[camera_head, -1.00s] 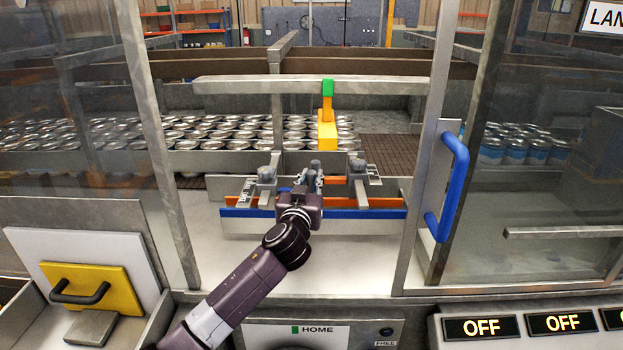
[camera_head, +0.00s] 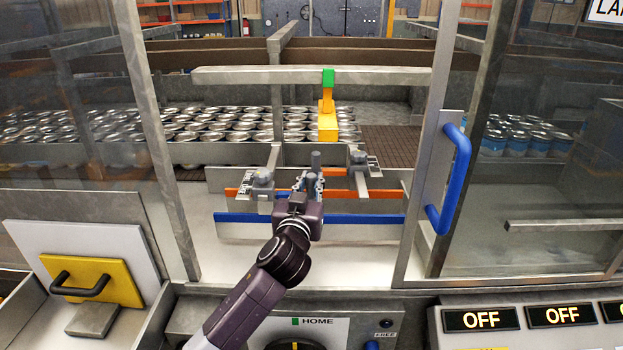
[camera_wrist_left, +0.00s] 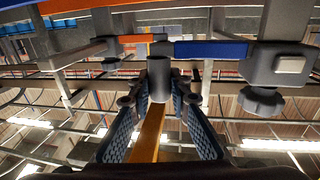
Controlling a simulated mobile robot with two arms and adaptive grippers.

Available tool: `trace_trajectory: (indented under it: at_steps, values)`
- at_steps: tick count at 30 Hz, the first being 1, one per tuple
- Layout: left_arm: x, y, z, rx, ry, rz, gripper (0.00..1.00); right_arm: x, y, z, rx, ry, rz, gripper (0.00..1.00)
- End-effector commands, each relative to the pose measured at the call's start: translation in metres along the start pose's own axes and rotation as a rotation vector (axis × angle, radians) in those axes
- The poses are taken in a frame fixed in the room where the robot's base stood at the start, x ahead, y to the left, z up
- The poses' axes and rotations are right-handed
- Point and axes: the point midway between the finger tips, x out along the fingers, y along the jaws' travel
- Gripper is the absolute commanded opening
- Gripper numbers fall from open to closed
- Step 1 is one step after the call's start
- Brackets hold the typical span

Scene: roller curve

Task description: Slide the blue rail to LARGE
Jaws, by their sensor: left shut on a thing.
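The blue rail (camera_head: 365,219) runs left to right across the opening, in front of the orange rail (camera_head: 370,194), with a clear gap between them. My left gripper (camera_head: 308,186) is shut on a grey upright post (camera_head: 316,160) near the rail's middle; this post also shows between the fingers in the left wrist view (camera_wrist_left: 158,78). The blue rail shows there too (camera_wrist_left: 212,49). Two grey brackets with small scale plates, left (camera_head: 262,180) and right (camera_head: 358,166), stand across the rails. Their lettering is too small to read. My right gripper is out of view.
A steel door post with a blue handle (camera_head: 450,185) stands right of the opening. A crossbar (camera_head: 230,76) with a yellow pointer (camera_head: 327,120) hangs above the rails. OFF displays (camera_head: 480,319) line the lower right.

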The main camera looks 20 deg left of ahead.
Motion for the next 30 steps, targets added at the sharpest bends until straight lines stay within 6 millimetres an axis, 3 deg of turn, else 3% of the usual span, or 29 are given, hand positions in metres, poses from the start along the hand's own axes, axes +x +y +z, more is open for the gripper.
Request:
trace_trajectory:
  at_steps: [6,7,11,23,30]
  values:
    - [-0.001,0.002,0.006,0.000,-0.010,0.003,0.00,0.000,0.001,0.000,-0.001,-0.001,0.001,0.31]
    - [-0.001,0.002,0.006,0.000,-0.010,0.003,0.21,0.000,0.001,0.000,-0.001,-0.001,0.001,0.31]
    - [0.000,0.001,0.005,0.000,-0.009,0.002,0.35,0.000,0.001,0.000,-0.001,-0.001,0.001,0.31]
    - [-0.005,0.001,0.004,0.000,-0.006,0.002,0.35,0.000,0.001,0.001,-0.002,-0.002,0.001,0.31]
    - [-0.040,0.001,0.004,-0.003,-0.006,0.002,0.35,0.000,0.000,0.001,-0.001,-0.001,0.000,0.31]
